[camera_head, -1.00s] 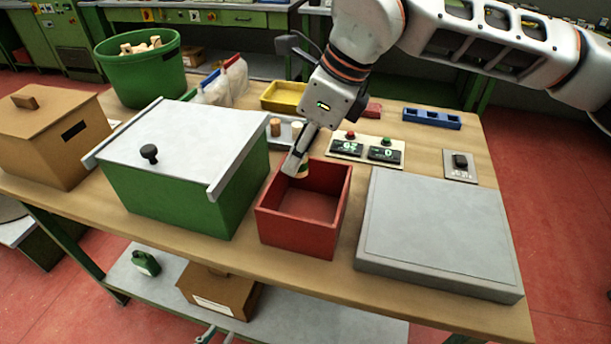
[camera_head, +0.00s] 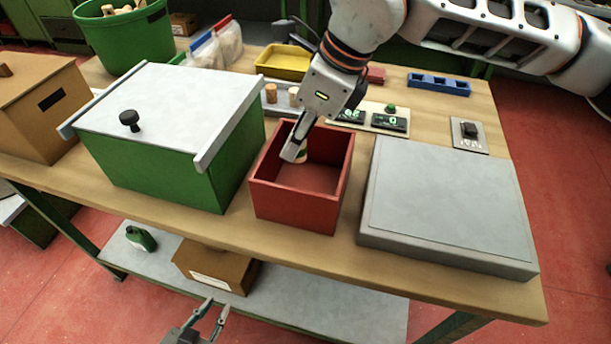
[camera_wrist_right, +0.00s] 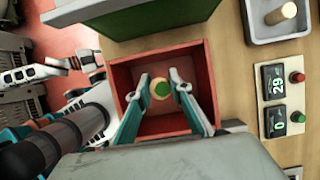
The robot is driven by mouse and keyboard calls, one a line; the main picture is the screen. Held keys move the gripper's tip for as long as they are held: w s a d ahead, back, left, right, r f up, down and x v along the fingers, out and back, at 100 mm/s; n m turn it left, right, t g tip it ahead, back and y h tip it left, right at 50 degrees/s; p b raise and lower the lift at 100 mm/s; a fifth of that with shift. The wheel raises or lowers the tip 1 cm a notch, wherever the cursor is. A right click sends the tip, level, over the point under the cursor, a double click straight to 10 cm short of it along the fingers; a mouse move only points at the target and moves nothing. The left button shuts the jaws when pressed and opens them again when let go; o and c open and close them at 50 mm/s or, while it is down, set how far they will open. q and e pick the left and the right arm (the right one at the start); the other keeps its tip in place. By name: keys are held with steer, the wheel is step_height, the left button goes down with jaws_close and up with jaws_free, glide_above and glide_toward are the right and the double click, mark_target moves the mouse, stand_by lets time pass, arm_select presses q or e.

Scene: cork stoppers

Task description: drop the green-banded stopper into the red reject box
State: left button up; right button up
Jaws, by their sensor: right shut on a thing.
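The red reject box (camera_head: 296,206) stands open on the table between the green lidded box and the grey slab. My right gripper (camera_head: 297,152) reaches down into the mouth of the red box. It is shut on the green-banded stopper (camera_head: 303,155), which is partly hidden by a finger in the head view. In the right wrist view the stopper (camera_wrist_right: 160,90) shows its pale end and some green between the two fingertips, over the box floor (camera_wrist_right: 163,124). My left gripper (camera_head: 214,308) is low at the bottom of the head view, open and empty, in front of the table.
The green box (camera_head: 185,160) with a pale lid stands close to the left of the red box. The grey slab (camera_head: 440,210) lies to the right. Behind are the tray with corks (camera_head: 283,105), a display panel (camera_head: 373,118) and a yellow tray (camera_head: 285,62).

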steer(key=o, duration=0.8)
steer(key=v, duration=1.2)
steer(key=shift+s, duration=0.1)
